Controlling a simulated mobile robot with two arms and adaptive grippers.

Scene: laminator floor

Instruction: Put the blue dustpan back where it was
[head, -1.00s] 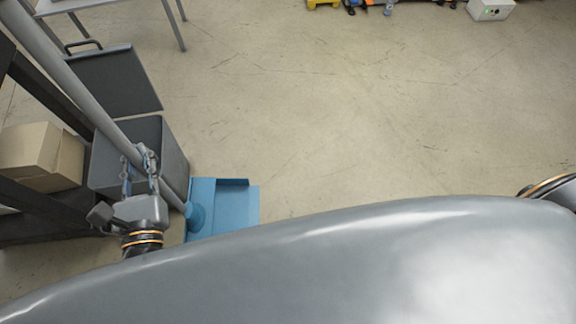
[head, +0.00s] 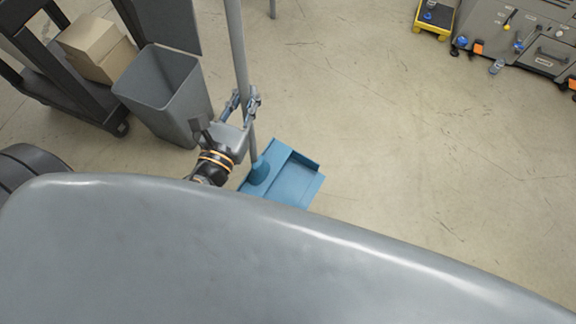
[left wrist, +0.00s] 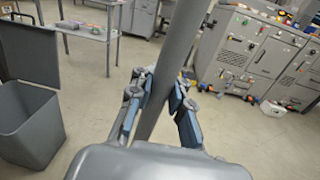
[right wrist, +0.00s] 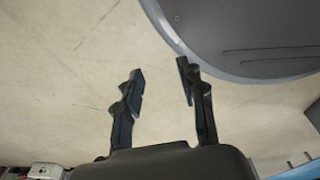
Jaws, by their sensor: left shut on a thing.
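The blue dustpan (head: 294,180) has a long grey handle (head: 237,45) that stands nearly upright in the head view. My left gripper (head: 241,100) is shut on the handle, above the pan. In the left wrist view the handle (left wrist: 174,65) runs between the two fingers (left wrist: 160,103). The pan is low, close to the floor; I cannot tell whether it touches. My right gripper (right wrist: 160,85) shows only in the right wrist view, open and empty above the bare floor.
A grey bin (head: 165,95) with its lid raised stands left of my left gripper. A dark cart (head: 75,85) with cardboard boxes (head: 98,45) is farther left. A grey machine (head: 530,38) and a yellow-edged tray (head: 434,18) are at the upper right. The middle floor is clear.

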